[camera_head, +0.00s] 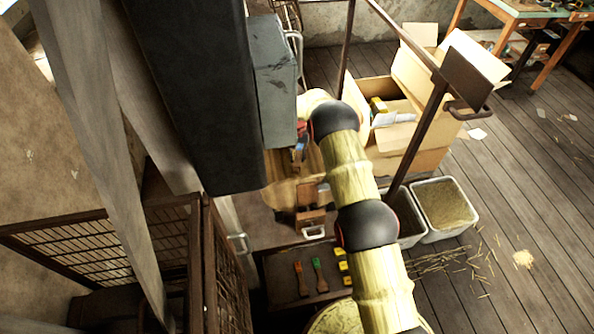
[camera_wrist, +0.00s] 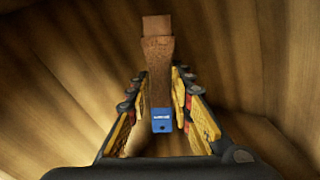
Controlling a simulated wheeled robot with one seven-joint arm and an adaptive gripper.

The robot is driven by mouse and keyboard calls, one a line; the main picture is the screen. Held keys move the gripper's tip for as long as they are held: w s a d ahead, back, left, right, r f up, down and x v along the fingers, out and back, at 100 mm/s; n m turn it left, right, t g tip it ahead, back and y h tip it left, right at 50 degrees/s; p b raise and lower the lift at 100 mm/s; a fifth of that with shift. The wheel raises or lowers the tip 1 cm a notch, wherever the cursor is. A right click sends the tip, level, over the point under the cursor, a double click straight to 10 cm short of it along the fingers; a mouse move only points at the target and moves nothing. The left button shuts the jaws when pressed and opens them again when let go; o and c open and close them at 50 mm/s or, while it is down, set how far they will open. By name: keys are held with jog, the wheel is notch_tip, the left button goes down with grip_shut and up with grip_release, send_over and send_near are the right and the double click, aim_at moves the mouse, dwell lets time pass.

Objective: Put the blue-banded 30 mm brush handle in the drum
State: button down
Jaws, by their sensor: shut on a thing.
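The blue-banded brush handle is a brown wooden piece (camera_wrist: 158,70) with a blue band at its near end, seen in the wrist view. My gripper (camera_wrist: 160,100) is shut on it near the banded end, and the handle points away from me. Curved, wood-brown surfaces (camera_wrist: 60,70) surround it in the wrist view; they look like the inside of a drum, but I cannot tell surely. In the head view my gripper (camera_head: 299,152) is small and partly hidden, over a round wood-coloured surface (camera_head: 283,182). The handle's size cannot be read.
A red-banded handle (camera_head: 301,279) and a green-banded handle (camera_head: 318,275) lie on a dark bench beside several yellow pieces (camera_head: 342,267). A grey press body (camera_head: 273,85) stands close left of the arm. A cardboard box (camera_head: 410,150) and a grey bin (camera_head: 447,205) are to the right.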

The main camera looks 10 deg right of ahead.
notch_tip(320, 180, down, 9)
jog(key=b, duration=0.2)
jog(key=shift+f+b, duration=0.2)
jog(key=shift+b, duration=0.15)
jog(key=shift+f, duration=0.1)
jog(key=shift+f, duration=0.15)
jog(key=c, duration=1.6)
grip_release()
